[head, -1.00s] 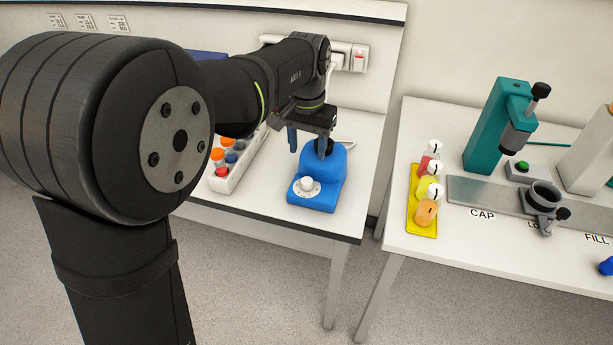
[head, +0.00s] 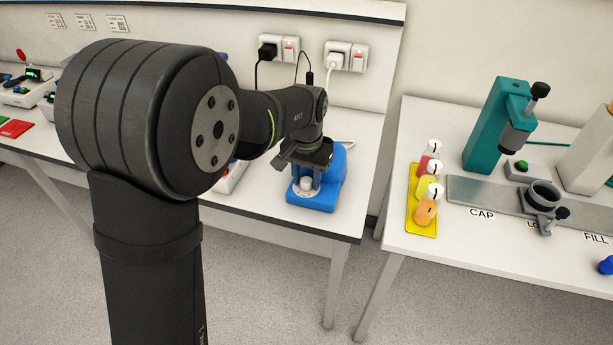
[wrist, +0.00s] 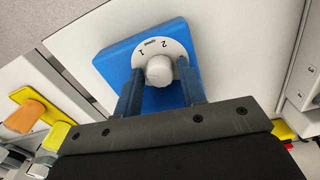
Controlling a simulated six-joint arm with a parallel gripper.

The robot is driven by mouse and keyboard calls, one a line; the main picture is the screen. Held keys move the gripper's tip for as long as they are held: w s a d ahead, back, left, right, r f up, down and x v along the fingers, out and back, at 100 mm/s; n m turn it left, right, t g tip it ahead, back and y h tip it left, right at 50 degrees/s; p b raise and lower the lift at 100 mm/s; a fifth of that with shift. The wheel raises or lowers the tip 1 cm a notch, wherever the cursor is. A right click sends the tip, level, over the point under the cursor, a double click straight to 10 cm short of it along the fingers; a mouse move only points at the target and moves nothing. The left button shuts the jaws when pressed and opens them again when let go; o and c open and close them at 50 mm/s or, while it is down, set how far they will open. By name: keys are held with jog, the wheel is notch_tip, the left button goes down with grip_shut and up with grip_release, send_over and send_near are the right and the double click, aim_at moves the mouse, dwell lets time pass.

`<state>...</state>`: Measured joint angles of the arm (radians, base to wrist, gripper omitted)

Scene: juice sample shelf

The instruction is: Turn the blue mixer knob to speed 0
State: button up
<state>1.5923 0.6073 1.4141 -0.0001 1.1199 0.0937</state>
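The blue mixer (head: 322,195) stands on the bench near its front edge. Its white knob (head: 306,184) is on the low front part. In the wrist view the knob (wrist: 159,71) sits on a white dial (wrist: 175,47) where I can read 1 and 2; a 0 is not visible. My gripper (head: 306,179) is over the front of the mixer, pointing down. In the wrist view its two blue fingers stand on either side of the knob, with narrow gaps. The gripper looks open; I cannot tell whether the fingertips reach down beside the knob.
A white rack (head: 231,178) is left of the mixer, mostly hidden by my arm. Wall sockets (head: 345,55) with cables are behind. On the right table (head: 455,249) are a yellow tray (head: 424,231) with bottles and a teal press (head: 492,130). A floor gap separates the tables.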

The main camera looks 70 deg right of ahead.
jog(key=c, duration=0.6)
jog(key=shift+n, duration=2.8)
jog(key=o, duration=1)
jog(key=shift+r, duration=0.1)
